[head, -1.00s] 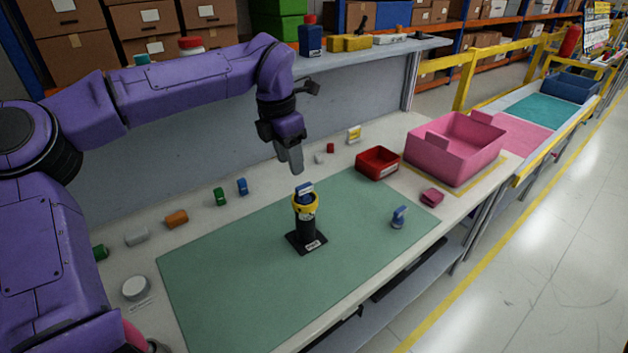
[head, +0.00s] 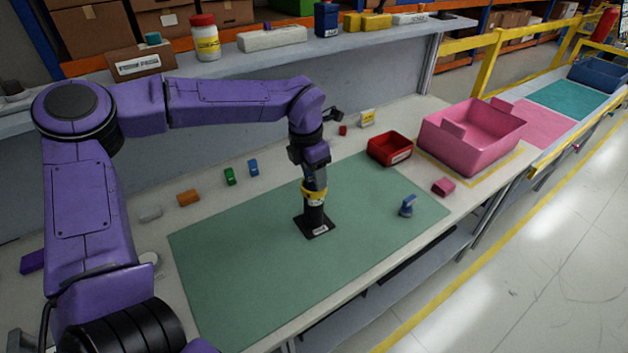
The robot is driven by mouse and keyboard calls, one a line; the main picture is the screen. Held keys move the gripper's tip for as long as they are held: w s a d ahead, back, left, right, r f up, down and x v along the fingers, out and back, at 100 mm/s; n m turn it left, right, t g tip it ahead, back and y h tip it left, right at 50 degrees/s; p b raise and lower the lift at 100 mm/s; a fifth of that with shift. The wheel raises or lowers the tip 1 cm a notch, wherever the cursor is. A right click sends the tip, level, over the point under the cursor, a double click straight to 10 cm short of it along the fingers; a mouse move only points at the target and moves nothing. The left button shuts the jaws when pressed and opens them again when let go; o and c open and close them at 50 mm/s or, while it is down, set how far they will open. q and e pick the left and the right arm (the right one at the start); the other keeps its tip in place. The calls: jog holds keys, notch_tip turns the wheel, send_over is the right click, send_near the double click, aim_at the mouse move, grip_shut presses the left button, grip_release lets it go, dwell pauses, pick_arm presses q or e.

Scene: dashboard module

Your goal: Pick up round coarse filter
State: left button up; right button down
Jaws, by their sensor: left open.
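A black stand (head: 314,223) with a square base and a yellow collar (head: 313,196) stands upright on the green mat (head: 250,262). My left gripper (head: 314,182) points straight down at the top of this stand, its fingers at the collar. It is open, and the blue part on top of the stand is hidden by it. A small blue part with a round foot (head: 406,209) stands apart on the mat, to the right. No label tells me which part is the round coarse filter. My right gripper is not in view.
A red bin (head: 389,149) and a large pink bin (head: 471,137) stand at the right, with a small pink part (head: 443,187) in front. Small blocks, including an orange one (head: 188,198), line the back left. The mat's front is clear.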

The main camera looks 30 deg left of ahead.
pick_arm(q)
jog(key=shift+s+r, duration=0.1)
jog(key=shift+s, duration=0.1)
jog(key=shift+c, duration=1.2)
jog(key=shift+w, duration=0.15)
grip_shut()
